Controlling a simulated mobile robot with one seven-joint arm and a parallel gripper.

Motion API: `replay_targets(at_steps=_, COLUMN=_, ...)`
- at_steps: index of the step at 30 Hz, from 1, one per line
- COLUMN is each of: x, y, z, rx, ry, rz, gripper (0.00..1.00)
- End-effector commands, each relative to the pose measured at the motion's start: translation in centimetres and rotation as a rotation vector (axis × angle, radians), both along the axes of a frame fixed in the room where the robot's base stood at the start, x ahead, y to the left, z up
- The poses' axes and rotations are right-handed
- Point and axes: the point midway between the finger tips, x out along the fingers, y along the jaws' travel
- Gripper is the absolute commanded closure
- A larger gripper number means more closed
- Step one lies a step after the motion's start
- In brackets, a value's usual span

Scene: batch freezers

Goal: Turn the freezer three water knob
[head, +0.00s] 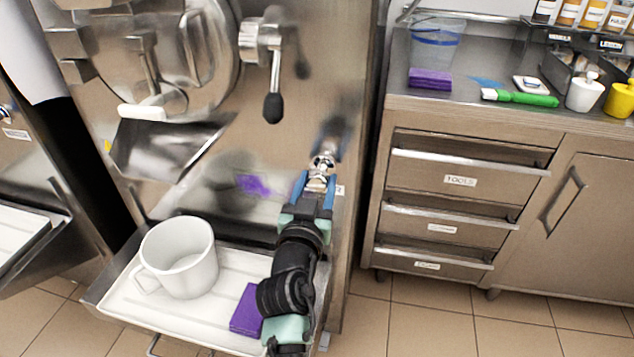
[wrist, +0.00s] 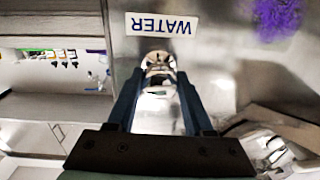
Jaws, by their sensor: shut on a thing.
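The water knob (head: 321,164) is a small metal knob low on the right of the freezer's steel front. It also shows in the wrist view (wrist: 158,62), just by a white label (wrist: 162,24) reading WATER, upside down there. My gripper (head: 316,182) reaches up to it from below, its two blue fingers on either side of the knob. In the wrist view my gripper (wrist: 157,82) is shut on the knob, with the fingertips at its sides. The exact contact is small and partly hidden by the fingers.
Below, a white tray (head: 125,298) holds a white pitcher (head: 178,258) and a purple sponge (head: 247,312) close to my arm. A black-tipped lever (head: 273,105) hangs above left. A steel counter (head: 400,85) with drawers stands to the right, past a floor gap.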

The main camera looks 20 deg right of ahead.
Motion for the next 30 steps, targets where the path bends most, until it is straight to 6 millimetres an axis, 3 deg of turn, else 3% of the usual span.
replay_targets(at_steps=30, x=0.07, y=0.17, z=0.12, rx=-0.692, ry=0.465, rz=0.005, gripper=1.00)
